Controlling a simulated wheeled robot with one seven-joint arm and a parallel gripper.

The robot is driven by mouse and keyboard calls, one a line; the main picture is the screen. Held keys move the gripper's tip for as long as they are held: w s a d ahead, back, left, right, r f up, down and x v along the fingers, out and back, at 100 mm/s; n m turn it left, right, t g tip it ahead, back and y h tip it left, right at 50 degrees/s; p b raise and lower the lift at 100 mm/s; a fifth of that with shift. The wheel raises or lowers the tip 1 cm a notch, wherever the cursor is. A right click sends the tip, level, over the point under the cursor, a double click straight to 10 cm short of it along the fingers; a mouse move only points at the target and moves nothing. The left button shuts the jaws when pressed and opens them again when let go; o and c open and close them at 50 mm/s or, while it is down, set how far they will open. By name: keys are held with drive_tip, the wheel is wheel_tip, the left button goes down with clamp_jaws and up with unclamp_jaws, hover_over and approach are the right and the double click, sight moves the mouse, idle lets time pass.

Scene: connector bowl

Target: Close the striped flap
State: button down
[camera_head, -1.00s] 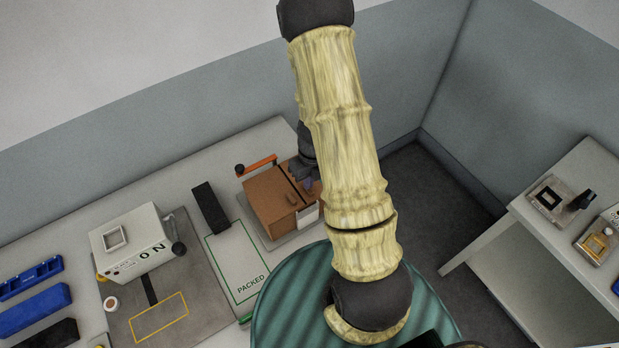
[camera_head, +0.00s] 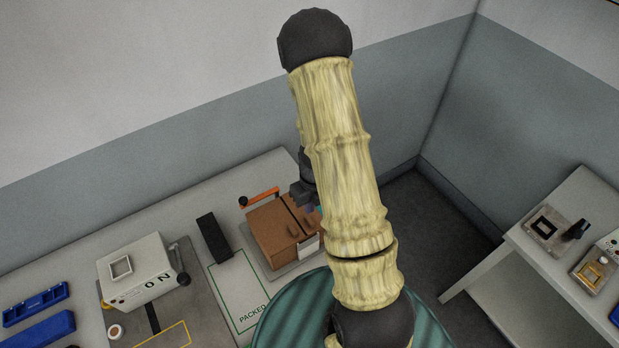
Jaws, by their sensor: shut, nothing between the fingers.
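A brown box (camera_head: 272,238) stands near the right end of the long table, with brown panels and small knobs on top and a white label on its front right. I cannot make out stripes on any of its panels, so I cannot tell which is the striped flap. My gripper (camera_head: 308,198) is over the back right part of the box, partly hidden behind my pale arm. It looks shut and empty. I cannot tell whether it touches the box. The box's right side is hidden by my arm.
An orange bar with a black knob (camera_head: 262,197) is at the box's back edge. A black block (camera_head: 213,237) lies left of the box, beside the green PACKED outline (camera_head: 239,313). A white ON box (camera_head: 141,272) stands farther left. Another table (camera_head: 575,200) is at right.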

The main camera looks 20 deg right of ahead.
drive_tip(key=shift+w+r, duration=0.1)
drive_tip(key=shift+r, duration=0.65)
wheel_tip(320, 180, up, 9)
drive_tip(key=shift+f, duration=0.15)
